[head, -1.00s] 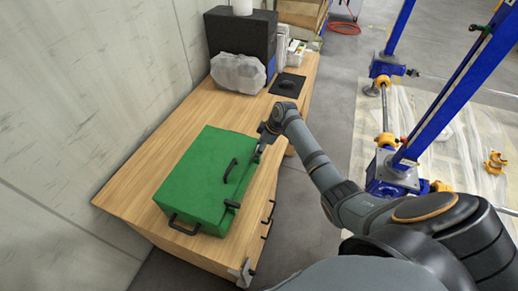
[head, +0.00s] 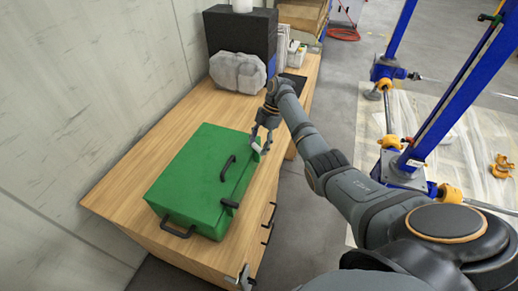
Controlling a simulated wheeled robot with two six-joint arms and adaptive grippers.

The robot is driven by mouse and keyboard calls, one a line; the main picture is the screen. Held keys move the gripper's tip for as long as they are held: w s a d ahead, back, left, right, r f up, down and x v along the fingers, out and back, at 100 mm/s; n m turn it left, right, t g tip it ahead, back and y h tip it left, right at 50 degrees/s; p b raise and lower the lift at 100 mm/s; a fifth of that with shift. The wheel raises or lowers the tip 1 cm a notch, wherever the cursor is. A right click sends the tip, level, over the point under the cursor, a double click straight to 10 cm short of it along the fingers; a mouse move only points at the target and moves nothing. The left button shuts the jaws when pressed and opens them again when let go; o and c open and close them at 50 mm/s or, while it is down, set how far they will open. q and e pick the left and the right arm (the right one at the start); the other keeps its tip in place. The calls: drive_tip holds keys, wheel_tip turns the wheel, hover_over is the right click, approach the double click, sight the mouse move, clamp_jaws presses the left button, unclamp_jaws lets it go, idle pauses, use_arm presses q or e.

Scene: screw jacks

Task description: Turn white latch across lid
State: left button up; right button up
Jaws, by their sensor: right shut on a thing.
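The green case (head: 190,178) lies closed on the wooden workbench, with black handles on its lid and near end. The small white latch (head: 256,147) is at the case's far right edge, partly hidden by my right gripper (head: 261,142). The right gripper reaches down from above and is shut on the white latch. The latch's exact angle is hard to make out. A dark latch (head: 229,204) sits at the nearer part of the same edge. My left gripper is not in view.
The workbench (head: 140,175) stands against a pale wall and is bare left of the case. A grey lumpy block (head: 238,72) and a black box (head: 240,35) stand at its far end. A blue screw-jack frame (head: 440,90) stands on the right.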

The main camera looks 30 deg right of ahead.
drive_tip(key=n+g+b, duration=0.1)
drive_tip(key=n+b, duration=0.1)
drive_tip(key=n, duration=0.1)
drive_tip(key=shift+w+f+h, duration=0.1)
drive_tip(key=shift+f+h, duration=0.05)
drive_tip(key=shift+h, duration=0.15)
drive_tip(key=shift+n+g+h+b, duration=0.3)
drive_tip(key=shift+n+g+b, duration=0.2)
drive_tip(key=shift+n+b, duration=0.65)
drive_tip(key=shift+n, duration=0.55)
drive_tip(key=o, duration=1.2)
drive_tip(key=shift+c, duration=0.2)
drive_tip(key=v, duration=0.7)
drive_tip(key=shift+w+r, duration=0.15)
drive_tip(key=shift+r, duration=0.2)
drive_tip(key=shift+f, duration=0.1)
